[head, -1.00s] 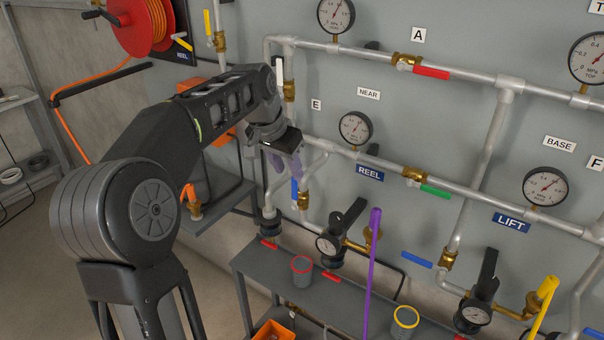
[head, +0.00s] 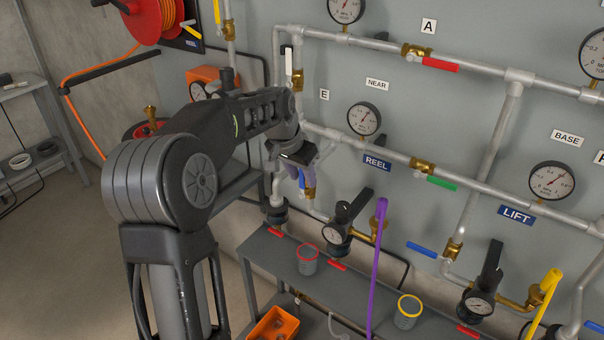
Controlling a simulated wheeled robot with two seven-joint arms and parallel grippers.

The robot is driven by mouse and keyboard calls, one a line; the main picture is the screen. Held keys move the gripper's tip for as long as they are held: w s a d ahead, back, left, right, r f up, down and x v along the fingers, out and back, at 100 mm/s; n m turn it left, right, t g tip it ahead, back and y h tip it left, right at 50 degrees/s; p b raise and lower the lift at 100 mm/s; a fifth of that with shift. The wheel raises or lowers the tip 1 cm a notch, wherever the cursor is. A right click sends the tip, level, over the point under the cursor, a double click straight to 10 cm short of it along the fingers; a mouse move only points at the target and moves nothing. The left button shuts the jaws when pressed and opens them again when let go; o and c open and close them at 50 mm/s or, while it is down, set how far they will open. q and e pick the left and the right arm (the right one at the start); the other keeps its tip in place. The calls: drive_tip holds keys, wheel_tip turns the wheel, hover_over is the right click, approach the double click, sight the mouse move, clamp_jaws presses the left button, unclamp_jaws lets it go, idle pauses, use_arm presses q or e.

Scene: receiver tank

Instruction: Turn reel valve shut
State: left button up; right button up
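The blue REEL plate (head: 377,163) is on the wall panel below the middle pipe. Left of it, on a down pipe, is a valve with a brass body (head: 309,193) and a blue lever (head: 302,181) pointing along the pipe. I take this as the reel valve. My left gripper (head: 299,174) points down at this lever, with its purple-grey fingers overlapping the lever's upper part. Whether they touch or grip it, I cannot tell. My gripper and wrist hide part of the pipe and lever. My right gripper is out of view.
Below is a grey shelf (head: 262,248) with a red-rimmed cup (head: 307,260) and a yellow-rimmed cup (head: 408,311). A purple pole (head: 377,265) stands in front. A black-handled gauge fitting (head: 340,225) is close right of the valve. A red hose reel (head: 140,18) hangs upper left.

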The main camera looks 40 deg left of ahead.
use_arm(q)
drive_tip(key=shift+f, duration=0.1)
drive_tip(key=shift+c, duration=0.6)
clamp_jaws()
idle(0.8)
